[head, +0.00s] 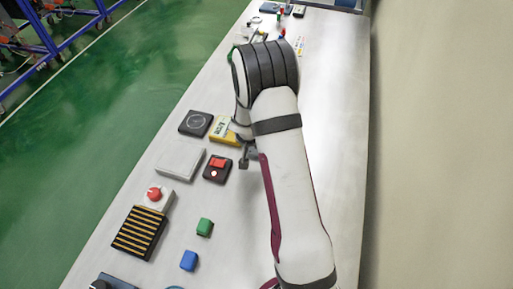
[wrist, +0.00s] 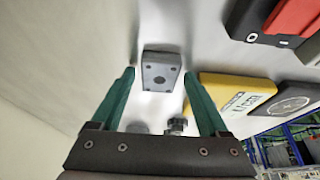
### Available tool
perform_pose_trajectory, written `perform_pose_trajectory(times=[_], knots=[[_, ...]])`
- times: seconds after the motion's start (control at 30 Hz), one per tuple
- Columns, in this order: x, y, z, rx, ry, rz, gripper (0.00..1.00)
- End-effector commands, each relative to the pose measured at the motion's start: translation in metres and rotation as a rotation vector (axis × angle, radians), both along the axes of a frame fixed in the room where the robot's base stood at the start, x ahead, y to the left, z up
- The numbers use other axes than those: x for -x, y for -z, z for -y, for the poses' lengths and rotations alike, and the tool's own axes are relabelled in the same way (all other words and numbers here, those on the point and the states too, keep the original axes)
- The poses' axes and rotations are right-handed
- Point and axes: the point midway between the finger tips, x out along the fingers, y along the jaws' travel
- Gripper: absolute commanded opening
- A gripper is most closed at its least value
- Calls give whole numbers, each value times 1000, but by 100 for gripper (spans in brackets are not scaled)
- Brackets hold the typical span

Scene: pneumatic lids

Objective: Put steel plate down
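The steel plate (wrist: 160,70), a small grey block with several dark holes in its face, shows in the wrist view just past my fingertips. It appears to rest on the pale table. My gripper (wrist: 158,76) has two green fingers, one on each side of the plate, with a gap visible on both sides, so it is open. In the head view my arm hides most of the gripper. A small dark grey piece shows beside the arm there, and I cannot tell what it is.
A yellow box (head: 224,130), a black square pad (head: 196,123) and a black-and-red switch (head: 217,168) lie near the gripper. The table's right side is clear.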

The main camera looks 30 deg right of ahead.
Motion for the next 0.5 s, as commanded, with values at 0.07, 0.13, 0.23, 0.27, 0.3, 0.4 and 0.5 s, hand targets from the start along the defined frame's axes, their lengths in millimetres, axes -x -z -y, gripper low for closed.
perform_pose_trajectory(times=[0.07, 0.13, 0.23, 0.27, 0.3, 0.4, 0.5], knots=[[0, 0, 0, 0, 0, 0, 62], [0, 0, 0, 0, 0, 0, 49], [0, 0, 0, 0, 0, 0, 31], [0, 0, 0, 0, 0, 0, 26], [0, 0, 0, 0, 0, 0, 19], [0, 0, 0, 0, 0, 0, 1], [0, -1, 0, 0, 0, 0, 0]])
